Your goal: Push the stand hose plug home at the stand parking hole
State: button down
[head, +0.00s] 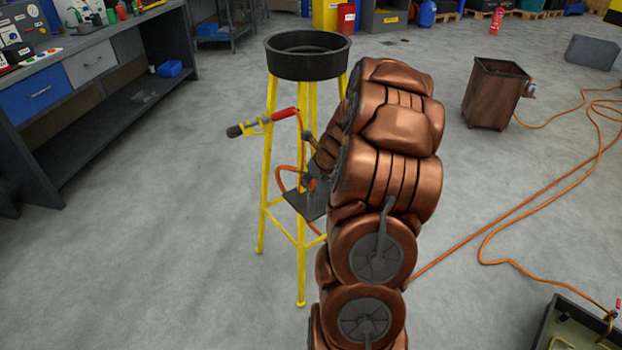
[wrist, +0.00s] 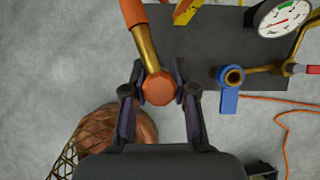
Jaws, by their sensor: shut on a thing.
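My gripper (wrist: 158,98) is shut on the stand hose plug in the wrist view, with one finger on each side of its orange hexagonal head (wrist: 158,88). A brass stem and an orange hose (wrist: 132,12) run from the head to the top edge. The plug shows beside the left edge of the stand's dark plate (wrist: 190,45). I cannot tell whether it touches the plate. The parking hole cannot be made out. In the head view, the yellow stand (head: 265,190) stands upright with its dark plate (head: 300,205) low down; my arm hides much of the gripper.
A gauge (wrist: 285,16), a brass pipe and a blue valve handle (wrist: 229,101) sit close right of the plug. A nozzle with a red grip (head: 283,114) hangs on the stand below the black basin (head: 307,65). A workbench (head: 90,65) stands left; floor between is clear.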

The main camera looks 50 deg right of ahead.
jog(key=shift+f, duration=1.2)
jog(key=shift+r+p, duration=0.1)
jog(key=shift+p, duration=0.45)
dwell(0.8)
jog(key=shift+f, duration=0.85)
dwell(0.7)
jog(key=c, duration=0.8)
grip_release()
jog(key=shift+c, duration=0.2)
jog(key=shift+r, duration=0.15)
jog(key=v, duration=1.1)
jog(key=shift+s+r, duration=0.25)
jog(key=shift+r, duration=0.05)
jog(key=shift+a, duration=0.1)
